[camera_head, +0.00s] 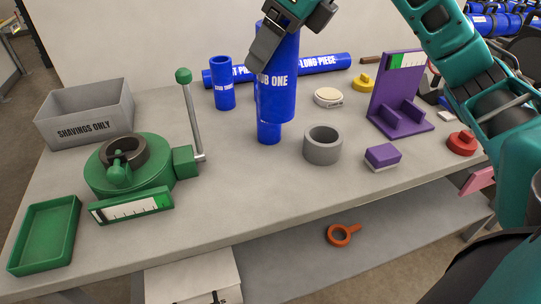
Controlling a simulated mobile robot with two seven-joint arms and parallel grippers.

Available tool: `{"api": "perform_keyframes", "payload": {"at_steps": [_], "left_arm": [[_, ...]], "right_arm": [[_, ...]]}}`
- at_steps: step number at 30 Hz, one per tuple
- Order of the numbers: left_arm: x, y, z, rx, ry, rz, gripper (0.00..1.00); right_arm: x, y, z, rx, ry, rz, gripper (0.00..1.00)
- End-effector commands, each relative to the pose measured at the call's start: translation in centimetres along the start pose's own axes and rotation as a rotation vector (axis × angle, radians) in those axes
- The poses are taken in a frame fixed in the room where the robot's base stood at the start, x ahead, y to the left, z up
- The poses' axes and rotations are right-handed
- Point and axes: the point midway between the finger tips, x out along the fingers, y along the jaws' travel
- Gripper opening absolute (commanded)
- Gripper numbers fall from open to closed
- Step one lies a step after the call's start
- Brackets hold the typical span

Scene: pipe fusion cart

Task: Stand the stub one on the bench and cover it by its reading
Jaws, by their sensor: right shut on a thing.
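My right gripper (275,42) is shut on stub one (278,85), a blue tube lettered "UB ONE" in white, and holds it upright above the bench (225,215). Another blue tube (269,132) stands behind and below it, mostly hidden. A third blue tube (223,84) stands further left. The purple stand (398,95) carries a green and white scale; the green fixture (130,170) has a white scale plate (130,207) in front. A yellow knobbed cap (362,83) and a red knobbed cap (462,143) sit on the bench. My left gripper is out of view.
A long blue pipe (325,62) lies at the back. A grey ring (322,146), purple block (382,156) and round whitish piece (328,97) are to the right. A "SHAVINGS ONLY" bin (85,115) and green tray (45,235) are left. The front middle is clear.

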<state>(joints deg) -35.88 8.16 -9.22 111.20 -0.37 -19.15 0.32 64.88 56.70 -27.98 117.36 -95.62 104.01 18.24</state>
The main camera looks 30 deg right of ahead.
Motion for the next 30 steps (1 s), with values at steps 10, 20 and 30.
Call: {"api": "perform_keyframes", "payload": {"at_steps": [10,20,30], "left_arm": [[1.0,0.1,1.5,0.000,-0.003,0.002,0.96],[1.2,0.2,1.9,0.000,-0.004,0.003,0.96],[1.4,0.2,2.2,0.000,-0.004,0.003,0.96]], "right_arm": [[8.1,0.0,-4.9,0.002,0.007,0.001,0.33],[12.3,-0.1,-7.2,0.001,0.000,-0.001,0.33],[15.6,0.0,-9.1,0.000,0.000,0.000,0.33]]}}
